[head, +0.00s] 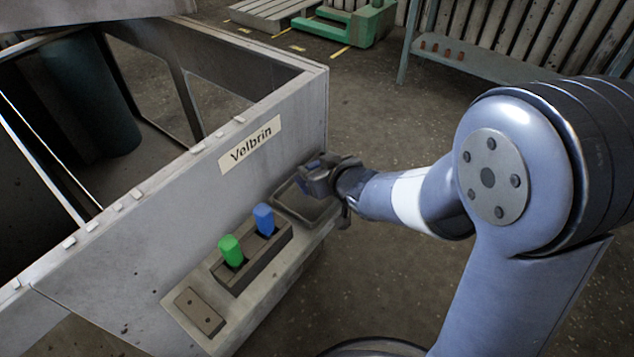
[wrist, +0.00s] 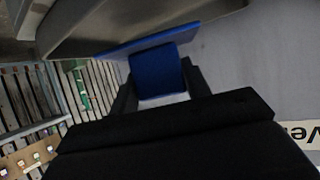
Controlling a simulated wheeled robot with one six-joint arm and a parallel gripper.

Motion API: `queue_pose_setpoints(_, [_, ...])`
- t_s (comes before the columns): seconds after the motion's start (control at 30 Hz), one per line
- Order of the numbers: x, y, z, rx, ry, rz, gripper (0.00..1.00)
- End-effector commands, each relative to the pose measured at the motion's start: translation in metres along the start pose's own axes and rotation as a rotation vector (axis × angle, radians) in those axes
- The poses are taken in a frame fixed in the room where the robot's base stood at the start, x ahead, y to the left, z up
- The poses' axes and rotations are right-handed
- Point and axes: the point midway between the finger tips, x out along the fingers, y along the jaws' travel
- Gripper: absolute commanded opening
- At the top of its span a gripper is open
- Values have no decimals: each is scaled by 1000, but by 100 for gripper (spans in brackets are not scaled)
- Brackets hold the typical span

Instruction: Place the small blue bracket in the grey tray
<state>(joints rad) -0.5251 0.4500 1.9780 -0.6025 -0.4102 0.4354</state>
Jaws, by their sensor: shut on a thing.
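The small blue bracket (wrist: 158,73) is between the two fingers of my gripper (wrist: 160,88) in the wrist view. It has a block part between the fingers and a thin flat plate beyond it. In the head view, my gripper (head: 320,180) is shut over the right part of the grey tray (head: 283,207), close to the housing wall. Only a bit of blue (head: 312,163) shows at the gripper there. The tray is a shallow, dark-floored tray, partly hidden by my gripper. I cannot tell whether the bracket touches it.
A green peg (head: 231,250) and a blue peg (head: 264,219) stand in a dark holder beside the tray. A two-hole plate (head: 200,311) lies at the ledge's near end. The grey housing wall (head: 180,215) with a "Velbrin" label (head: 250,145) rises behind the ledge.

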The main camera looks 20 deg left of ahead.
Motion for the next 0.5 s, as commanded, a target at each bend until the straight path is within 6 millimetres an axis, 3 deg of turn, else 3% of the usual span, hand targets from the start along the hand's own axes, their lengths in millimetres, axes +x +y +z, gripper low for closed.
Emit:
queue_pose_setpoints(0.2, [16,0,29,1,-2,0,20])
queue_pose_setpoints(0.5, [16,0,30,0,0,1,20])
